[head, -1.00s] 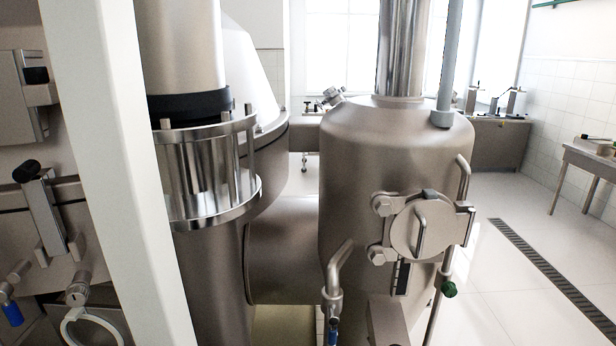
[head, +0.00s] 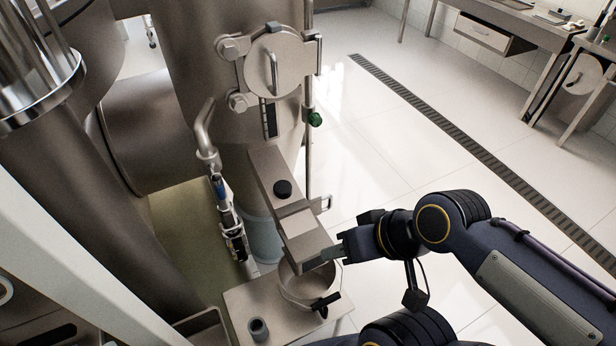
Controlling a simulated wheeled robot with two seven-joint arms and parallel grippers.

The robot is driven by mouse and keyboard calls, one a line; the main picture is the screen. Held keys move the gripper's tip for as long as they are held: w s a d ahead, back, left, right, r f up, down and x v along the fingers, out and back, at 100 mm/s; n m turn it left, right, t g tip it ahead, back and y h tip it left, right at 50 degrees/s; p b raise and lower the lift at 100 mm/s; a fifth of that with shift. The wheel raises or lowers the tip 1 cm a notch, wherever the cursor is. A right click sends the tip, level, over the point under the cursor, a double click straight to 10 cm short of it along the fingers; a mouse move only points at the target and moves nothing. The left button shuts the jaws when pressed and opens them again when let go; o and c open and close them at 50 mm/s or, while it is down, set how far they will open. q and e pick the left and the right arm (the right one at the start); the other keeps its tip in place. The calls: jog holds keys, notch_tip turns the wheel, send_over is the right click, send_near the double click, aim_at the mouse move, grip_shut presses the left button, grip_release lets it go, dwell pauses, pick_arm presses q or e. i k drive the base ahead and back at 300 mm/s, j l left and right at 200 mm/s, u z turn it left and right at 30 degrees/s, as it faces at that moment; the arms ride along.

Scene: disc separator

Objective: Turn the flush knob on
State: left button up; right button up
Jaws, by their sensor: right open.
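A round black knob (head: 282,188) stands on top of a long metal box (head: 262,170) in front of the tank; no label shows, so I cannot tell whether it is the flush knob. A small green knob (head: 315,119) sits on the thin vertical pipe to the right of the tank. My right gripper (head: 328,256) is open, beside the lower right end of the metal box and apart from both knobs. Whether its fingertips touch the box end is unclear. My left gripper is not in view.
A steel stand (head: 240,300) with a round bowl (head: 296,284) and a small cup (head: 258,329) lies below the box. A blue-handled valve (head: 219,187) hangs left of it. The tank hatch (head: 276,64) is above. The tiled floor on the right is open, crossed by a drain grate (head: 460,137).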

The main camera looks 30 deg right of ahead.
aim_at(314, 118)
jog(key=l+z, duration=0.25)
jog(key=z, duration=0.15)
jog(key=l+z, duration=0.35)
jog(key=i+j, duration=0.05)
jog(key=j, duration=0.1)
